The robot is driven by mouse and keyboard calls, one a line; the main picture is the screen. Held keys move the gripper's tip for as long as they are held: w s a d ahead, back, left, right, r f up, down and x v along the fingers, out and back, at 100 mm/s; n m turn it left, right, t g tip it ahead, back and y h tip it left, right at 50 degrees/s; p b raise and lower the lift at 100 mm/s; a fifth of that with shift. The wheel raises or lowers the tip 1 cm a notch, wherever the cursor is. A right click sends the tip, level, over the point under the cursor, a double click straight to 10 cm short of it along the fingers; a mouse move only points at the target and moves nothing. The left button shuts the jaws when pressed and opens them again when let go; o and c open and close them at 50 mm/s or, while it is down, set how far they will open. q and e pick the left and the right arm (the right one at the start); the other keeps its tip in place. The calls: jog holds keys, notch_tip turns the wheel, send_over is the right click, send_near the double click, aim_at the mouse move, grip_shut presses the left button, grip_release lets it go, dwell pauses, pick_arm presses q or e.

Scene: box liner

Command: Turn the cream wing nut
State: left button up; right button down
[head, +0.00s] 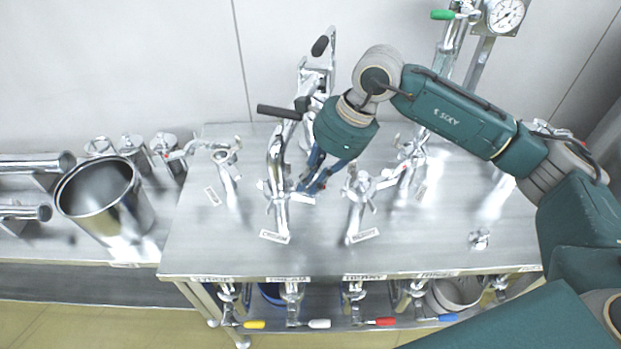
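My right gripper (316,187) points down with its blue fingers at a metal fitting (279,190) on the steel bench. Its fingertips are just right of the fitting's stem, near a small side piece. I cannot tell whether they touch it or how far apart they are. A label (275,236) lies at the fitting's foot, too small to read surely. No cream-coloured wing nut stands out; the wing nuts all look like bare metal. Another fitting (357,205) stands to the right. My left gripper is not in view.
More metal fittings stand at left (227,170) and right (410,160) on the bench (420,250). A steel pot (105,200) stands left. Under the front edge hang valves with yellow, white, red and blue handles. A gauge (505,15) is at back right.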

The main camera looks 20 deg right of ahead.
jog(key=shift+f+m+b, duration=0.2)
jog(key=shift+m+b, duration=0.4)
jog(key=shift+b, duration=0.4)
jog(key=shift+r+m+t+b, duration=0.15)
jog(key=shift+m+t+b, duration=0.45)
jog(key=shift+m+b, duration=0.25)
jog(key=shift+r+h, duration=0.1)
jog(key=shift+h, duration=0.2)
jog(key=c, duration=1.8)
grip_release()
jog(key=v, duration=1.2)
